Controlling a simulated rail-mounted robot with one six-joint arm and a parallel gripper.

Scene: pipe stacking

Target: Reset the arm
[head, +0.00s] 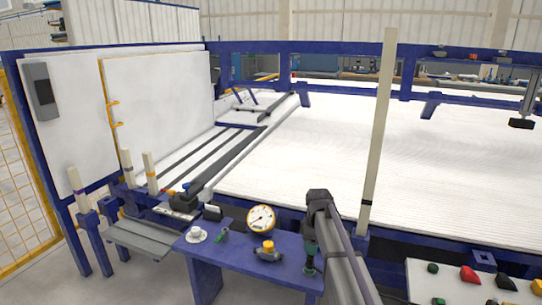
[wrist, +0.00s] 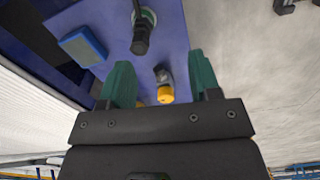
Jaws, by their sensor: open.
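My arm reaches in from the lower right in the head view, and my gripper (head: 310,264) hangs down over the right end of the blue table (head: 208,272). In the wrist view, the two green fingers of my gripper (wrist: 159,62) stand wide apart with nothing held between them. A yellow-capped dark fitting (head: 267,252) lies on the table left of my gripper. It also shows in the wrist view (wrist: 165,92), partly behind the gripper body.
A white cup and saucer (head: 196,236), a small green-and-black item (head: 222,236) and a round gauge (head: 260,219) are on the table. A tall cream post (head: 378,130) stands right of my arm. Coloured items (head: 469,275) sit on a white surface at lower right.

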